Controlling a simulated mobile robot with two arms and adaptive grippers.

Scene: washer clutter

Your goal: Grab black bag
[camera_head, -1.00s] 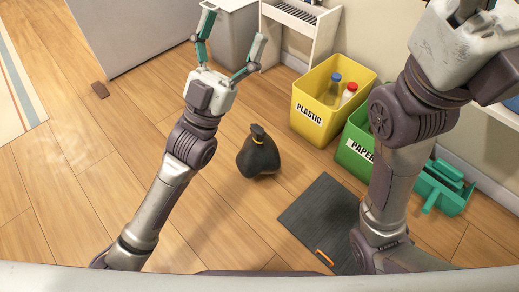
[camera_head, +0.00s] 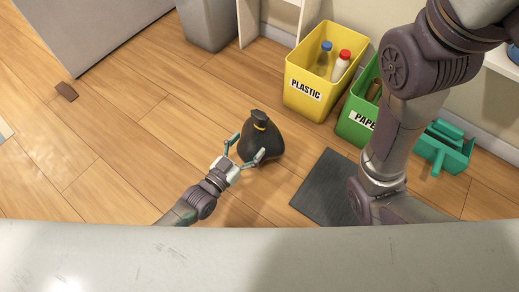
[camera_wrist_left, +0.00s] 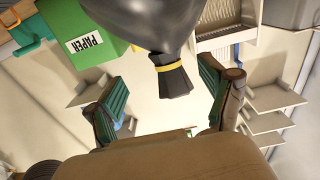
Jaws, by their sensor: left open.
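The black bag (camera_head: 261,138) stands on the wooden floor in the head view, its neck tied with a yellow band. My left gripper (camera_head: 244,148) is low at the bag's near left side, its teal fingers spread open toward it. In the left wrist view the bag (camera_wrist_left: 150,22) fills the top middle, and its tied neck hangs between the open fingers of the left gripper (camera_wrist_left: 165,105). I cannot tell whether the fingers touch the bag. My right arm shows at the right of the head view, but its gripper is out of the frame.
A yellow PLASTIC bin (camera_head: 304,91) with bottles and a green PAPER bin (camera_head: 354,129) stand right of the bag. A dark mat (camera_head: 325,190) lies at the near right, and a teal dustpan (camera_head: 443,150) lies further right. Floor to the left is mostly clear.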

